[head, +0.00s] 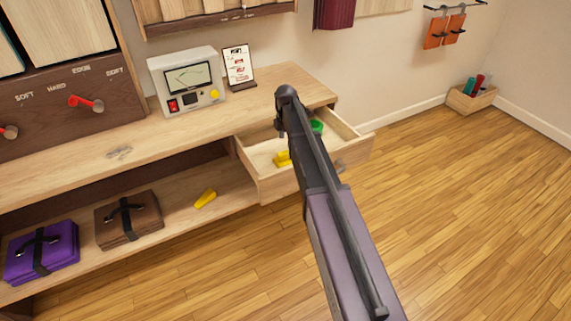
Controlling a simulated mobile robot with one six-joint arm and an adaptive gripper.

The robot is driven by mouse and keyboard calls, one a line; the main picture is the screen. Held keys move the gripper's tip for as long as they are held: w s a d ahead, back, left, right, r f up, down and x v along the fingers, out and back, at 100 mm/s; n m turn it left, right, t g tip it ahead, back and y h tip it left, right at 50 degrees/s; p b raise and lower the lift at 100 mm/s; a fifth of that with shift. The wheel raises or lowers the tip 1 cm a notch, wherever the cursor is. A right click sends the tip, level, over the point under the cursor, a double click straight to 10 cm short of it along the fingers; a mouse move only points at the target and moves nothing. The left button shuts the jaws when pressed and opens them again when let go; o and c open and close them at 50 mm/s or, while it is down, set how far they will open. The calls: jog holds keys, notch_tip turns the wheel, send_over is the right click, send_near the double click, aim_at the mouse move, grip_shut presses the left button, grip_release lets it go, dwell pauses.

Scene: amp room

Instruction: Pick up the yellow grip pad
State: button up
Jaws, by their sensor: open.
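A yellow piece (282,159) lies inside the open drawer (270,187), just left of my arm and partly hidden by it. A second yellow piece (205,198) lies on the lower shelf, left of the drawer. I cannot tell from shape which of the two is the grip pad. My arm reaches up from the lower right across the drawer. My gripper (280,127) is at its far end, small and dark, above the back of the drawer. It is open, with nothing seen in it. Its fingers are mostly hidden by the arm.
A green piece (317,126) lies at the drawer's back right. A grey tester (187,82) and a small sign (238,66) stand on the bench (130,135). Purple (42,252) and brown (128,220) cases sit on the lower shelf (178,218).

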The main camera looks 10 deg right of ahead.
aim_at(287, 151)
jog(key=shift+f+b, duration=0.6)
jog(key=shift+f, duration=0.3)
jog(key=shift+f, duration=0.15)
jog(key=shift+d+f+b, duration=0.15)
jog(key=shift+f+b, duration=1.1)
jog(key=shift+b, duration=0.05)
jog(key=shift+d+f+b, duration=0.1)
jog(key=shift+f+b, duration=1.1)
jog(key=shift+b, duration=0.1)
grip_shut()
